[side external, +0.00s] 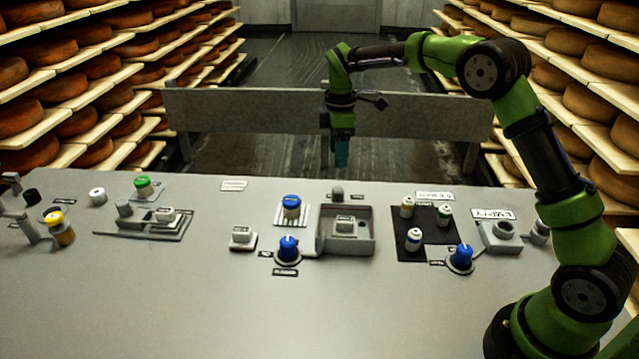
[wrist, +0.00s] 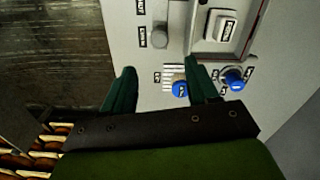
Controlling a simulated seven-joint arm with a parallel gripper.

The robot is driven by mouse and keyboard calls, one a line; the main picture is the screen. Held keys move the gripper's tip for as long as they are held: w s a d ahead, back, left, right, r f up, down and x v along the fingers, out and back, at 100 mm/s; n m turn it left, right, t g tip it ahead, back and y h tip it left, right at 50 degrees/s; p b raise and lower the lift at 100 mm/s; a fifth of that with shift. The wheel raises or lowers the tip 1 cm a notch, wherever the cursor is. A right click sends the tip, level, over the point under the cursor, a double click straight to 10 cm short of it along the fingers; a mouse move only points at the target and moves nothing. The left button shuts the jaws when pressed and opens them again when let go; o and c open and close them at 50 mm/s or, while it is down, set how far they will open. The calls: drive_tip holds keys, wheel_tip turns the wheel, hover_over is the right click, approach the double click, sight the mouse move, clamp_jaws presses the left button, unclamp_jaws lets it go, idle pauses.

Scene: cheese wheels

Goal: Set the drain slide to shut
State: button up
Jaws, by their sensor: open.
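My gripper (side external: 341,165) hangs over the far edge of the grey bench, pointing down, apart from everything. In the wrist view its two green fingers (wrist: 160,88) are spread with nothing held between them. A grey rail fixture (side external: 150,232) with a block (side external: 165,217) on it lies at the left of the bench; it looks like a slide. A raised-wall grey tray (side external: 364,243) with a pale block (side external: 344,225) inside stands right of the middle, also seen in the wrist view (wrist: 194,42). The labels are too small to read, so I cannot tell which is the drain slide.
The front of the bench is clear.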

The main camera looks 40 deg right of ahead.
sight(337, 189)
wheel_tip(337, 189, down, 12)
idle(0.4)
clamp_jaws()
